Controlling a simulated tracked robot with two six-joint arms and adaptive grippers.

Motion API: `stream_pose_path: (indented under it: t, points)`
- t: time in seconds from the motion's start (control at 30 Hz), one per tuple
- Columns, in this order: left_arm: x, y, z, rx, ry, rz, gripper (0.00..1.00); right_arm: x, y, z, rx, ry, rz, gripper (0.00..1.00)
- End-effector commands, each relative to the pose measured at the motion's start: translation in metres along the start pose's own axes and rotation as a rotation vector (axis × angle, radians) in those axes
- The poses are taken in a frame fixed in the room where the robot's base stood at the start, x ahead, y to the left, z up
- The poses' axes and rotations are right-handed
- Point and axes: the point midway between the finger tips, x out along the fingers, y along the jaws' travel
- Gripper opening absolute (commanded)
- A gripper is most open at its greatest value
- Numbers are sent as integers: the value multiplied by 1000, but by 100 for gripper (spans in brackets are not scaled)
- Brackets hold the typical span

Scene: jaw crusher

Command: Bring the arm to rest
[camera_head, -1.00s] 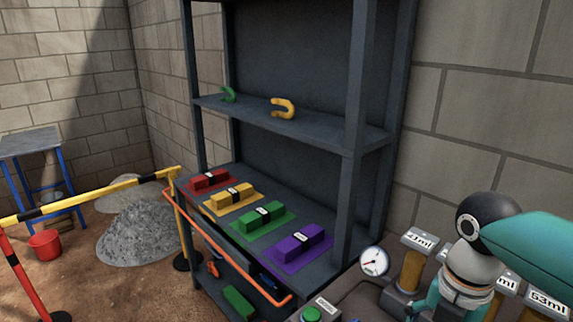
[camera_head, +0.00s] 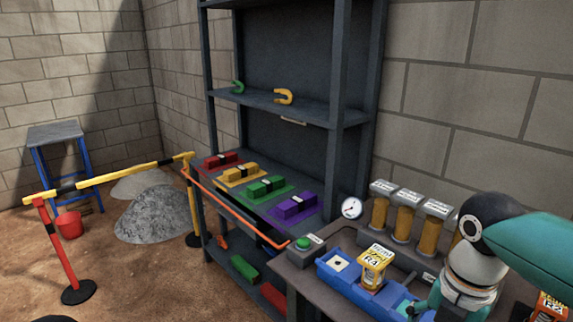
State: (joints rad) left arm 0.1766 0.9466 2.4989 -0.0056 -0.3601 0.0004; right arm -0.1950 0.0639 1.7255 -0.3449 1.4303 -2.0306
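My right arm (camera_head: 480,255) comes in from the right edge, with a dark joint and a teal link, over the bench at the lower right. Its gripper is not clearly seen; a small teal part (camera_head: 420,306) shows low beside the blue tray (camera_head: 345,283). A yellow and white box (camera_head: 373,265) stands upright in the blue tray, apart from the arm. My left arm and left gripper are not in view.
The bench holds a green button (camera_head: 302,244), a gauge (camera_head: 351,208) and several amber cylinders (camera_head: 405,218). A dark shelf (camera_head: 340,130) with coloured blocks stands behind. A yellow-black barrier (camera_head: 110,180) stands at left, with gravel (camera_head: 155,215) beyond.

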Motion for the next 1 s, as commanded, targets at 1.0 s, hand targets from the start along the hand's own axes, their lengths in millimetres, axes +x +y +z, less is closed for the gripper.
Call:
stream_pose_path:
  t: [1.0]
  points:
    - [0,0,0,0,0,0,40,359,51,-99,1754,383,-69,87]
